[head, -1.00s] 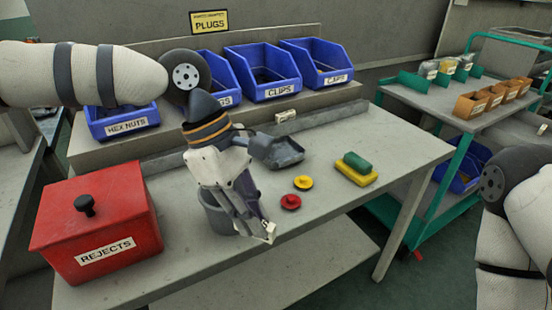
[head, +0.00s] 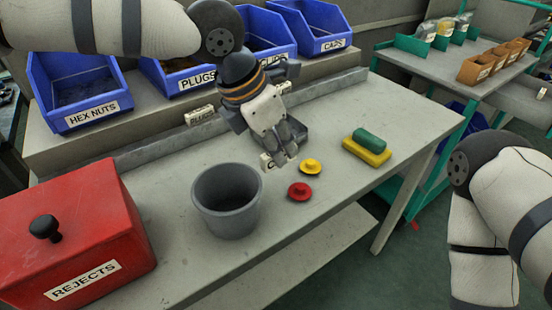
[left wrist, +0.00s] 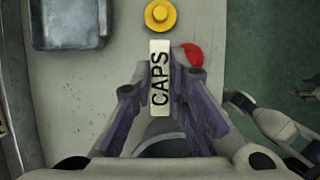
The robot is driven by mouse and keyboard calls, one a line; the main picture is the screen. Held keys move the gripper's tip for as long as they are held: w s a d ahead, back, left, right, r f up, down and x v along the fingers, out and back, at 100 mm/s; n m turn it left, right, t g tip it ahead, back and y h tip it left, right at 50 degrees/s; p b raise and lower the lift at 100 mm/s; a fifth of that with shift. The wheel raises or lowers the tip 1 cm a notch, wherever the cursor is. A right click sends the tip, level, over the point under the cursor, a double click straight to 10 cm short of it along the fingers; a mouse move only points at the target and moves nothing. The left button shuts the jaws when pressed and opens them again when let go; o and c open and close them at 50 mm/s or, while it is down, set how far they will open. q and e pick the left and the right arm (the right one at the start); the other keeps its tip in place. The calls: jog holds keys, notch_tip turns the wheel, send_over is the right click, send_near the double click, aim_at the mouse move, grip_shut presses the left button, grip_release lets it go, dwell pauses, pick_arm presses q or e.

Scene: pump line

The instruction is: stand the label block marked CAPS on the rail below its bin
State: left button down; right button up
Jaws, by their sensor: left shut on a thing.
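The CAPS label block (left wrist: 160,72) is a pale block with black letters. My left gripper (head: 272,158) is shut on it, and the block shows between the fingers in the left wrist view. In the head view the block (head: 266,162) is partly hidden by the fingers and is above the bench. The blue CAPS bin (head: 310,44) is at the right end of the bin row. The grey rail (head: 335,86) runs below the bins, behind and right of the gripper.
A grey scoop-like tray (left wrist: 68,22) lies close to the gripper. A PLUGS block (head: 198,115) is on the rail.

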pick_arm(q)
jog(key=shift+w+a+f, duration=0.2)
jog(key=shift+w+f, duration=0.65)
jog(key=shift+f, duration=0.15)
jog(key=shift+w+a+f, duration=0.1)
jog(key=shift+w+f, duration=0.1)
jog(key=shift+f, duration=0.85)
jog(key=shift+w+f, duration=0.2)
jog(key=shift+f, duration=0.8)
jog(key=c, duration=1.6)
grip_release()
